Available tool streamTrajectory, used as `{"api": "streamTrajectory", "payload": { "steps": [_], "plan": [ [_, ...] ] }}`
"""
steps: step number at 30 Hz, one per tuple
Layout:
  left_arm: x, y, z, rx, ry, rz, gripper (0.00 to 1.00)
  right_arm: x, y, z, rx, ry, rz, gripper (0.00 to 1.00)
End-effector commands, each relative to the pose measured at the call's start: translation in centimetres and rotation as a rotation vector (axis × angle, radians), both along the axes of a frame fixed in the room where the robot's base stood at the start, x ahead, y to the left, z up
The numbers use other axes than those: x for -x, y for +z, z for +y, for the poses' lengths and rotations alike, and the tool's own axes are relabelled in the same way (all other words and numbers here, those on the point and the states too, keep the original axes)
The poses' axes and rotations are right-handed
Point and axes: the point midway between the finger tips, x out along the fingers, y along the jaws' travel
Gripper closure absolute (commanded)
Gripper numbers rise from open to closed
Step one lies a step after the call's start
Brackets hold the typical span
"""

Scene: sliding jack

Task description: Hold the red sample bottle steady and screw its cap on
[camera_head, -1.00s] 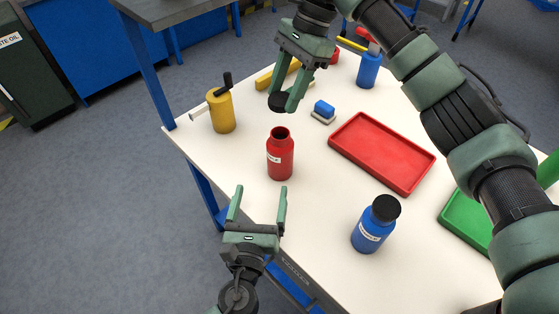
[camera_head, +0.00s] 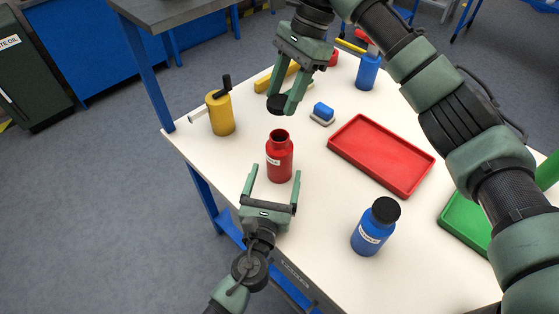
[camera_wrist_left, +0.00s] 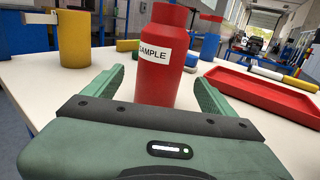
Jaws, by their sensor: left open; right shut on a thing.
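The red sample bottle (camera_head: 280,160) stands upright and uncapped on the white table in the head view. It also shows in the left wrist view (camera_wrist_left: 160,75), with its label facing my gripper. My left gripper (camera_head: 272,172) is open at the bottle's near side; its fingers (camera_wrist_left: 160,88) point to either side of the lower body, and I cannot tell whether they touch it. My right gripper (camera_head: 282,102) is shut on a black cap (camera_head: 277,104), held in the air above and slightly beyond the bottle's open mouth. Part of the cap is hidden by the fingers.
A yellow container with a crank (camera_head: 220,112) stands left of the bottle. A red tray (camera_head: 382,155) and a blue-white block (camera_head: 322,113) lie to the right.

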Motion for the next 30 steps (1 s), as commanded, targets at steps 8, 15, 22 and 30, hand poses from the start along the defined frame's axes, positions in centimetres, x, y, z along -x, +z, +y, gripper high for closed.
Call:
{"api": "streamTrajectory", "payload": {
  "steps": [8,15,22,30],
  "plan": [
    [-4.2,0.0,-0.8,-0.001,0.001,-0.001,0.14,0.0,0.0,0.0,0.0,0.0,0.0,0.92],
    [-5.3,-0.1,-1.0,0.0,0.001,0.002,0.14,0.0,0.0,0.0,0.0,0.0,0.0,0.92],
    [-5.3,-0.1,-1.0,0.0,0.001,0.002,0.14,0.0,0.0,0.0,0.0,0.0,0.0,0.92],
    [-5.3,-0.1,-1.0,0.0,0.001,0.001,0.86,0.0,0.0,0.0,0.0,0.0,0.0,0.92]
  ]
}}
